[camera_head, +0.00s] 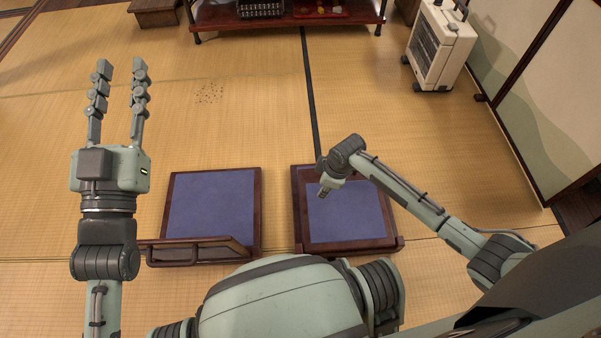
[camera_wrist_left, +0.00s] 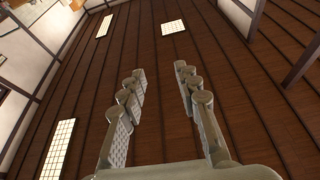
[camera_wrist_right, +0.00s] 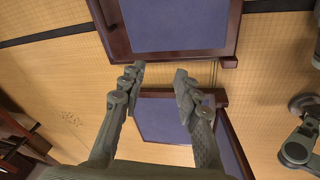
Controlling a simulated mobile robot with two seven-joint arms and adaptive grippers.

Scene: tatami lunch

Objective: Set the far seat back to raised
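Two low floor seats with dark wooden frames and blue pads lie side by side in the head view. The left seat (camera_head: 212,200) has a dark wooden rail-like back (camera_head: 195,249) along its near edge, standing off the pad. The right seat (camera_head: 345,216) has a flat wooden bar along its near edge; no back clearly stands up there. My right gripper (camera_head: 323,190) points down over the right seat's pad. In the right wrist view its fingers (camera_wrist_right: 158,76) are apart and empty, with both seats beyond. My left gripper (camera_head: 121,68) is open, empty and raised, left of the seats.
A white heater (camera_head: 439,45) stands at the upper right, near the wall panels. A low red-topped table (camera_head: 285,22) with items on it is at the top. Dark specks (camera_head: 209,92) lie on the tatami. The mat between the table and seats is otherwise clear.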

